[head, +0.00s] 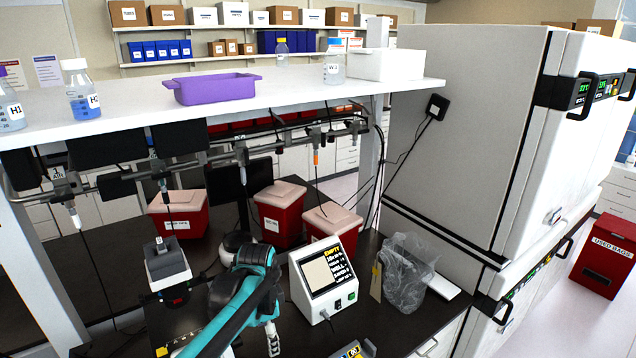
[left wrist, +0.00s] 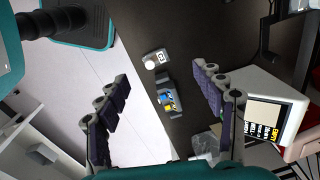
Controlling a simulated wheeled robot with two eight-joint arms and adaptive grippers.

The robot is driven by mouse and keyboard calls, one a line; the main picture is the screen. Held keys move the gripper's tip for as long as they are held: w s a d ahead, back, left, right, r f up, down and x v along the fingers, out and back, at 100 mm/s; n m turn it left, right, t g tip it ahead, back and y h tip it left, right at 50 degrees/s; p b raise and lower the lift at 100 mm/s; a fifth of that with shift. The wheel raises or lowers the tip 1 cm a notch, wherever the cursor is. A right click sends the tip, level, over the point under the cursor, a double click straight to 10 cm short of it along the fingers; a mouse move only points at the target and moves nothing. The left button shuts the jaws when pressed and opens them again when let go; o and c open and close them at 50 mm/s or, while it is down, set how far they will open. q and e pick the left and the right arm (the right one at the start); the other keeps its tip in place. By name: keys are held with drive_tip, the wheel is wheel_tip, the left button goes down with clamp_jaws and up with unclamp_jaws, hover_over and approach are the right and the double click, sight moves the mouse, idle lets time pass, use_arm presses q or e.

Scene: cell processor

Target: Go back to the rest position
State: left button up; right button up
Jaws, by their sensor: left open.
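My teal left arm reaches over the dark counter at the bottom middle of the head view, left of a white device (head: 345,305) with a lit screen. The counter's edge and the pale floor lie beyond the fingers. The white device (left wrist: 285,105) also shows to the right of the fingers, apart from them. My right gripper is in neither view.
A clear plastic bag (head: 408,275) lies right of the device. Red bins (head: 180,222) stand behind on the counter. A white shelf (head: 290,105) with bottles and a purple tray (head: 215,90) spans above. A large white cabinet (head: 460,120) stands at right. Small items (left wrist: 167,98) lie near the counter edge.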

use_arm(q)
drive_tip(key=s+a+f+n+t+b, duration=0.2)
drive_tip(key=s+f+n+b, duration=0.4)
drive_tip(key=s+f+b, duration=0.3)
drive_tip(key=s+a+f+n+t+b, duration=0.3)
drive_tip(key=s+f+n+b, duration=0.3)
drive_tip(key=s+f+b, duration=0.4)
wheel_tip(320, 180, down, 3)
drive_tip(key=t+b, duration=0.1)
drive_tip(key=b, duration=0.4)
drive_tip(key=shift+s+f+n, duration=0.15)
drive_tip(key=shift+s+n, duration=0.1)
drive_tip(key=shift+n, duration=0.05)
